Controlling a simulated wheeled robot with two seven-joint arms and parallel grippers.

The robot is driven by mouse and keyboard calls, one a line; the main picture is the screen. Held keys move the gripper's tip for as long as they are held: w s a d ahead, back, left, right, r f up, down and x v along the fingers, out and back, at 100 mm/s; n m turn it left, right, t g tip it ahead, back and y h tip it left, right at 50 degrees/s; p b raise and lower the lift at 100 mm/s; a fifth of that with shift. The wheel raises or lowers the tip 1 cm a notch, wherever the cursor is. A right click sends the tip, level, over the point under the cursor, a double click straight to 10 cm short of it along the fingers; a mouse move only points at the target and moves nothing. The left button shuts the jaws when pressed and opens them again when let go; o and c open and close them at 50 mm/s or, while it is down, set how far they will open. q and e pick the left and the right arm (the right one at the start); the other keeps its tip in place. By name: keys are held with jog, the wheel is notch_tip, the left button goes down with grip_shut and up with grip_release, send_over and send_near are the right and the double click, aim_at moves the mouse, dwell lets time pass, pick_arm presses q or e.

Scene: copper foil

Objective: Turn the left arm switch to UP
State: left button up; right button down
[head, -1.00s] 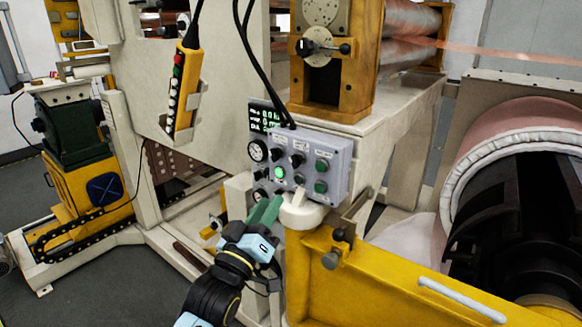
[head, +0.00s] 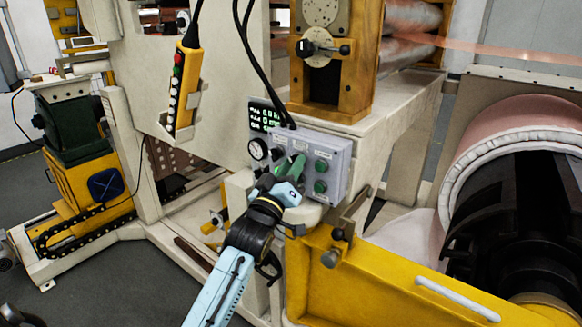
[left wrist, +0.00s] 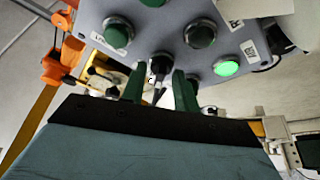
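The grey control panel (head: 337,165) carries dials, knobs and green buttons. In the left wrist view the panel (left wrist: 175,40) appears upside down, and a small dark switch knob (left wrist: 160,65) sits between my green fingertips. My left gripper (head: 283,172) is at the panel's lower middle, with its fingers pointing at the face. In the left wrist view the gripper (left wrist: 160,80) is open, one finger on each side of the knob, with gaps visible. Whether a finger touches the knob, and the knob's setting, I cannot tell. My gripper hides part of the panel in the head view. My right gripper is out of view.
A lit green button (left wrist: 227,67) and an unlit green button (left wrist: 117,33) flank the knob. A yellow beam (head: 370,270) lies below right of the panel. A yellow hanging pendant (head: 184,90) and black cables (head: 262,70) are above. A large roll (head: 520,160) is at right.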

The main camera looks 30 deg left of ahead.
pick_arm(q)
jog(key=shift+c, duration=0.4)
jog(key=c, duration=0.5)
jog(key=shift+c, duration=0.2)
